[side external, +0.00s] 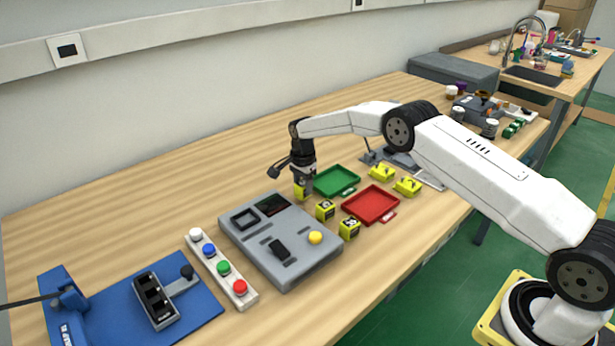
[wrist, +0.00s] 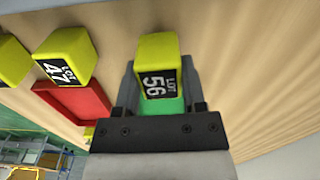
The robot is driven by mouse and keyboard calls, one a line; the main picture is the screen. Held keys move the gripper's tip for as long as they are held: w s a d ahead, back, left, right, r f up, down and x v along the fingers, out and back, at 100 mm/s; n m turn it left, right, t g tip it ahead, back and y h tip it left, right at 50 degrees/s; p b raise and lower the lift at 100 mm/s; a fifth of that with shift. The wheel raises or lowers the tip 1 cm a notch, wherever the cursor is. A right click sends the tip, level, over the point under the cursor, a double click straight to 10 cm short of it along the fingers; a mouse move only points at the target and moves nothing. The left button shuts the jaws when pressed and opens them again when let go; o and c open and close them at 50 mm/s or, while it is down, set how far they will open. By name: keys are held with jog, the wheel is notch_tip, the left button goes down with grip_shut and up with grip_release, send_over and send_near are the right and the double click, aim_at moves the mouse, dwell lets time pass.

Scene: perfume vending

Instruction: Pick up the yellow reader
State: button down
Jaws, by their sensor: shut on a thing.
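My gripper (side external: 302,182) points down beside the grey device, shut on a yellow cube (side external: 301,193). In the wrist view the held cube (wrist: 157,48) sits between my fingers (wrist: 160,88), with a black label reading "LOT 56" facing the camera. I cannot tell whether it touches the table. Two more yellow cubes, one nearer (side external: 325,210) and one at the device's right corner (side external: 349,229), stand on the table. One with a label that seems to read "LOT 47" shows in the wrist view (wrist: 66,50). I cannot tell which item is the reader.
The grey device (side external: 256,248) has a yellow button. A green tray (side external: 336,193) and a red tray (side external: 370,219) lie right of my gripper. Two yellow pieces (side external: 382,172) (side external: 407,187) sit behind the red tray. A button strip (side external: 217,258) is at left. The back-left table is clear.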

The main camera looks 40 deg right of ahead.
jog(key=shift+r, duration=0.7)
jog(key=shift+s+r, duration=0.6)
jog(key=shift+r, duration=0.2)
jog(key=s+a+r, duration=0.1)
jog(key=s+r, duration=0.7)
jog(key=s, duration=0.4)
jog(key=shift+s+r, duration=0.2)
jog(key=shift+s, duration=0.15)
jog(key=shift+w+a, duration=0.1)
jog(key=w+a+m, duration=0.1)
jog(key=w+a, duration=1.2)
jog(key=a, duration=0.5)
jog(key=shift+w+a+f, duration=0.2)
jog(key=shift+w+f, duration=0.15)
